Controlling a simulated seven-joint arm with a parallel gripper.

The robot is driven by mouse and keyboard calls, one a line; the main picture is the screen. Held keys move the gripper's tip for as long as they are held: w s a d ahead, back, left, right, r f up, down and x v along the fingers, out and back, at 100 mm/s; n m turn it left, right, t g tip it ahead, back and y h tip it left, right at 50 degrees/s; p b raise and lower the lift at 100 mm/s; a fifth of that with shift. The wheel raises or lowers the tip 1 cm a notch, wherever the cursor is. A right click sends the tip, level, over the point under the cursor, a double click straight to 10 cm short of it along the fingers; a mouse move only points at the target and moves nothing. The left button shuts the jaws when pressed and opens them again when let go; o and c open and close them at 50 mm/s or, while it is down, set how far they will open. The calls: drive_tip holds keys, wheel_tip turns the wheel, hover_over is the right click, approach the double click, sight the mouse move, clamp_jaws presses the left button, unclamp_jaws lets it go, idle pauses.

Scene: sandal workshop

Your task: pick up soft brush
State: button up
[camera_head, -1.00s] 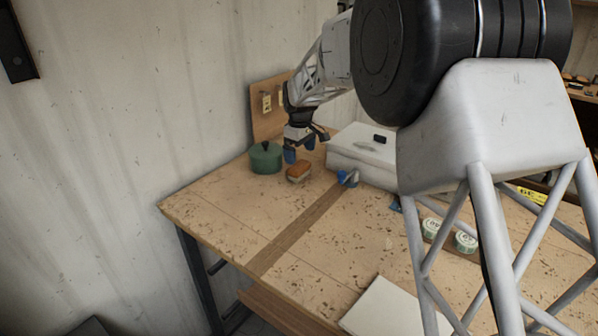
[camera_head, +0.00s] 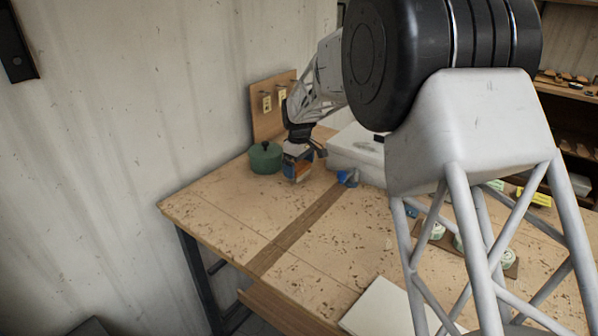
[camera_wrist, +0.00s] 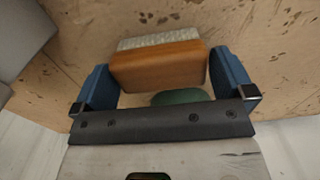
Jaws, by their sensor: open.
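The soft brush (camera_wrist: 158,68) has an orange-brown wooden back and pale bristles. In the wrist view it lies between the two blue fingers of my open gripper (camera_wrist: 163,82), with a small gap showing near each finger. In the head view my gripper (camera_head: 297,165) is down over the brush (camera_head: 301,176) at the back of the table, and its fingers hide much of the brush. I cannot tell whether the fingers touch it.
A green lidded pot (camera_head: 265,158) stands just left of my gripper. A pale box (camera_head: 355,152) stands close on the right, with a blue object (camera_head: 347,178) before it.

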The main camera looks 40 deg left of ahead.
drive_tip(key=shift+f, duration=1.05)
drive_tip(key=shift+c, duration=0.5)
drive_tip(key=c, duration=0.5)
drive_tip(key=shift+r, duration=0.2)
drive_tip(key=shift+r, duration=1.55)
drive_tip(key=s+d, duration=0.3)
drive_tip(key=d, duration=0.1)
drive_tip(key=s+d+r, duration=0.1)
drive_tip(key=s+d, duration=0.2)
drive_tip(key=s, duration=0.1)
drive_tip(key=s+d, duration=0.4)
drive_tip(key=shift+d+r, duration=0.25)
drive_tip(key=shift+d, duration=0.1)
